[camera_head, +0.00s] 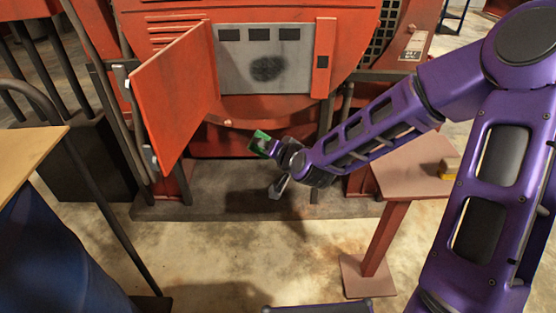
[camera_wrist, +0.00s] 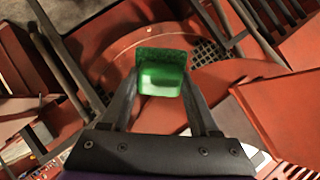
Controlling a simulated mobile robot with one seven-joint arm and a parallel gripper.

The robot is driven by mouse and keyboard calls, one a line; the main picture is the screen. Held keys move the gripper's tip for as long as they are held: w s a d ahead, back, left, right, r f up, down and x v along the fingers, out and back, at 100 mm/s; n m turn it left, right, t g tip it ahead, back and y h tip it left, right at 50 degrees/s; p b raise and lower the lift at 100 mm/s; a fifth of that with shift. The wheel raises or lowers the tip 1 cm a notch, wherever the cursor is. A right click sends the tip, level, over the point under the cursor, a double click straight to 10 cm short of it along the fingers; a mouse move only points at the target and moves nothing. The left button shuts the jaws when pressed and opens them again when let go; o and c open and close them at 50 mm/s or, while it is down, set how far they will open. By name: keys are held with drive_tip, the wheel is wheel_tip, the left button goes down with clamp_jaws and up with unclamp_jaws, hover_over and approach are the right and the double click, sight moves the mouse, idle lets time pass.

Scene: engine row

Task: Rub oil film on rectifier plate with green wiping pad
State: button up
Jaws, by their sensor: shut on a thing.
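The rectifier plate (camera_head: 290,65) is a grey panel in the red machine's open front, with several dark slots along its top. The oil film (camera_head: 267,69) is a dark smudge near the plate's middle. My gripper (camera_head: 270,148) is shut on the green wiping pad (camera_head: 260,141), below and in front of the plate and apart from it. In the wrist view the green pad (camera_wrist: 162,75) sits between both fingertips, its darker face pointing away from me. The plate's smudge cannot be made out in the wrist view.
A red door (camera_head: 176,92) stands open to the left of the plate. A red pedestal table (camera_head: 412,165) with a yellow block (camera_head: 449,168) stands at the right. A tan-topped table (camera_head: 25,155) is at the left edge. The floor between is clear.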

drive_tip(key=a+r, duration=0.1)
drive_tip(key=w+a+r+t, duration=0.1)
drive_tip(key=shift+a+r+m+b, duration=0.3)
drive_tip(key=shift+r+b, duration=0.05)
drive_tip(key=shift+r, duration=0.05)
wheel_tip(320, 180, up, 7)
drive_tip(key=a+m+t+h+b, duration=0.2)
drive_tip(key=a+t, duration=0.1)
wheel_tip(320, 180, up, 7)
drive_tip(key=m+t+h, duration=0.2)
drive_tip(key=h, duration=0.2)
hover_over(252, 143)
drive_tip(key=shift+w+f, duration=0.25)
drive_tip(key=shift+w, duration=0.6)
drive_tip(key=shift+w+d+b, duration=0.1)
drive_tip(key=shift+w+b, duration=0.25)
drive_tip(key=shift+w, duration=0.55)
drive_tip(key=shift+d, duration=0.1)
drive_tip(key=shift+s+d, duration=0.15)
drive_tip(key=shift+d, duration=5)
